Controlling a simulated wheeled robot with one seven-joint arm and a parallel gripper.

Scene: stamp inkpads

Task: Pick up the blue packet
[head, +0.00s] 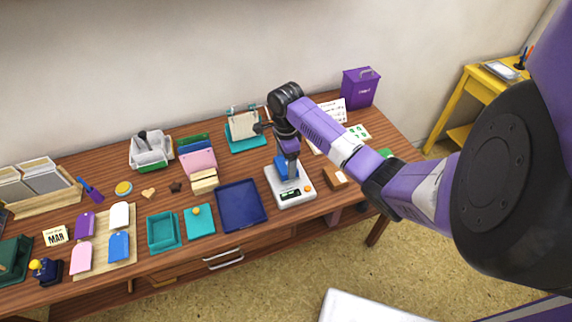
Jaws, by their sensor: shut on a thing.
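The blue packet (285,168) stands upright over the pan of a small white scale (296,198) near the middle of the desk. My gripper (291,155) points down from above and is shut on the packet's upper part. My fingers and wrist hide the top of the packet. I cannot tell whether its lower edge touches the scale.
A dark blue tray (241,206) lies just left of the scale, and a small brown box (334,178) sits to its right. A teal stand (246,133) is behind. A purple bin (360,87) stands at the back right. Tags, pads and boxes crowd the left side.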

